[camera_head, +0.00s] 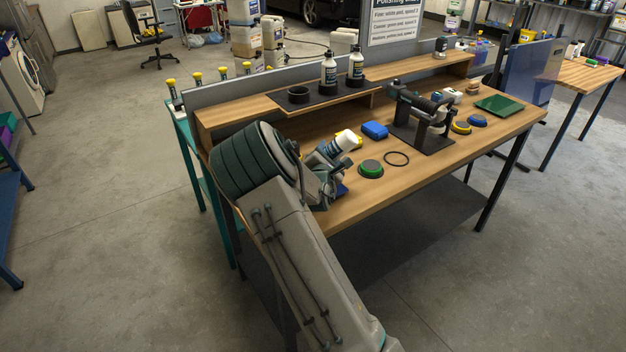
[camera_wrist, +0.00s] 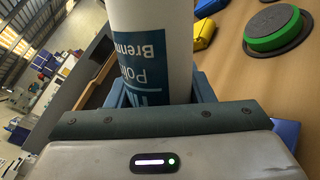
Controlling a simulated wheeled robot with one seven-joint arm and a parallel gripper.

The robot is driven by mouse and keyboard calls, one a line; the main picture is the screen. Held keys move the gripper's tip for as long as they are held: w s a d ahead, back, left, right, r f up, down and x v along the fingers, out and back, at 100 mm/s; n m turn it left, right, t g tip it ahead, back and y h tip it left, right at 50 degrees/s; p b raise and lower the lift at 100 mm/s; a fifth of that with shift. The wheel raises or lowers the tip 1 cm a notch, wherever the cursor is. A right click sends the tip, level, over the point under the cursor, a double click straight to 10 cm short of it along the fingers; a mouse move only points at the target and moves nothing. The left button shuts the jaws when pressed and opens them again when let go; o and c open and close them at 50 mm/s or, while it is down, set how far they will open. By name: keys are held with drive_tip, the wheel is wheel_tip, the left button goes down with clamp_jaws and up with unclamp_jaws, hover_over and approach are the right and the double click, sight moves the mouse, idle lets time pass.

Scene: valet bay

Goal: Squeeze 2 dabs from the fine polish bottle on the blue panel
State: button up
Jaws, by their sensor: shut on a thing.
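My gripper (camera_head: 327,165) is shut on a white bottle (camera_head: 347,140), held tilted above the near left part of the bench. In the wrist view the bottle (camera_wrist: 150,45) shows a blue label reading "Poli… Brenn…"; the rest of the label and its nozzle are hidden. A blue surface, apparently the blue panel (camera_head: 342,189), shows partly beside and below my gripper. A blue patch (camera_wrist: 287,132) also shows at the right of the wrist view, behind the gripper body. I cannot see any dabs.
Two bottles (camera_head: 329,72) (camera_head: 356,65) stand on the raised shelf beside an empty black ring holder (camera_head: 299,95). A green pad (camera_head: 370,168), black ring (camera_head: 396,158), blue block (camera_head: 375,130), polisher on its stand (camera_head: 422,112) and green panel (camera_head: 497,105) occupy the bench.

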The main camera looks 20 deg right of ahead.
drive_tip(key=shift+r, duration=0.15)
drive_tip(key=shift+r+p, duration=2.15)
drive_tip(key=shift+r, duration=1.25)
drive_tip(key=shift+f+m+b, duration=0.15)
drive_tip(key=shift+m+b, duration=0.55)
drive_tip(key=shift+m, duration=0.2)
drive_tip(key=shift+m+y+b, duration=0.5)
drive_tip(key=shift+m+b, duration=1.15)
drive_tip(key=shift+m, duration=0.65)
drive_tip(key=shift+b, duration=0.4)
